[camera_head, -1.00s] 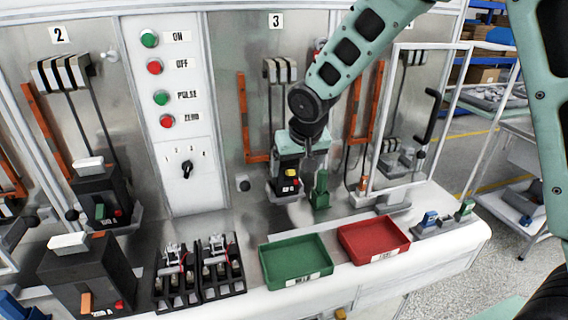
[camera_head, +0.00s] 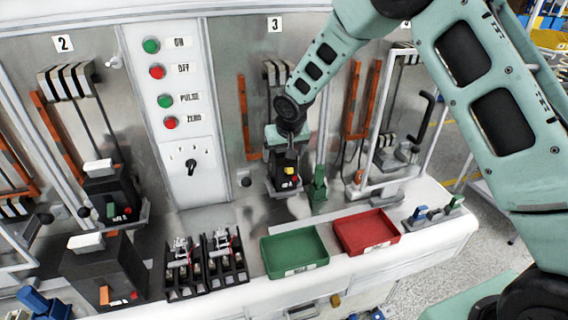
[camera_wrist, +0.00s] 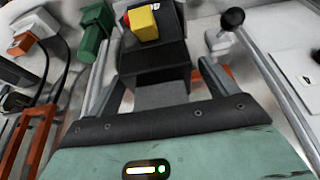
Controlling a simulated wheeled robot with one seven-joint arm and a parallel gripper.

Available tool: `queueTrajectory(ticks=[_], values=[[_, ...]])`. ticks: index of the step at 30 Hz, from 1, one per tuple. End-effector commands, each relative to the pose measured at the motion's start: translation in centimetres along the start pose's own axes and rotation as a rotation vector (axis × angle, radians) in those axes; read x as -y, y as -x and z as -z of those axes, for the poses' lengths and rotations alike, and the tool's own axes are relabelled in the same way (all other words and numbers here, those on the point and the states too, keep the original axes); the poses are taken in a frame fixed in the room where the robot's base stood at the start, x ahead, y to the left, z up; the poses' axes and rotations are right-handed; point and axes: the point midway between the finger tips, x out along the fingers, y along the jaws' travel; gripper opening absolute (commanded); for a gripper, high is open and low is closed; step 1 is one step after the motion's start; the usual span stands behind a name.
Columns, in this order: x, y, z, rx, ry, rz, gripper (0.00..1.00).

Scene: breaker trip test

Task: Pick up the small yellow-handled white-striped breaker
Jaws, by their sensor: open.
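The black breaker (camera_head: 283,182) with a yellow handle (camera_head: 290,171) stands upright at bay 3, on the bench against the metal panel. In the wrist view its dark body (camera_wrist: 152,62) and yellow handle (camera_wrist: 143,22) show at the top centre, with a small red and white mark beside the handle. I cannot make out a white stripe. My gripper (camera_wrist: 160,82) is open, with one grey finger on each side of the dark body. Whether the fingers touch it I cannot tell. In the head view my wrist hides the breaker's upper part.
A green-handled device (camera_head: 318,186) stands close to the breaker's right. A green tray (camera_head: 294,252) and a red tray (camera_head: 366,233) lie in front. A white-framed door (camera_head: 372,160) stands open at right. Larger black breakers (camera_head: 105,268) stand at left.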

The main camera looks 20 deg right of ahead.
Motion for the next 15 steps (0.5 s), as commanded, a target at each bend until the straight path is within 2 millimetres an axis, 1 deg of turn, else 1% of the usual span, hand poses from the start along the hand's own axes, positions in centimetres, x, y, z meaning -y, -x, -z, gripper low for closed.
queueTrajectory(ticks=[6,7,8,9,11,12,14,15], values=[[0.0,-0.13,0.01,-0.001,0.0,0.0,0.85],[0.0,-0.13,0.01,-0.001,0.0,0.0,0.83],[0.0,-0.13,0.01,-0.001,0.0,0.0,0.74],[0.0,-0.13,0.0,-0.001,0.0,0.0,0.63],[0.0,-0.12,0.0,-0.001,0.0,0.0,0.47],[0.0,-0.12,0.0,-0.001,0.0,0.0,0.35],[0.0,-0.12,-0.01,-0.001,0.0,0.0,0.19],[0.0,-0.11,-0.01,-0.001,0.0,0.0,0.08]])
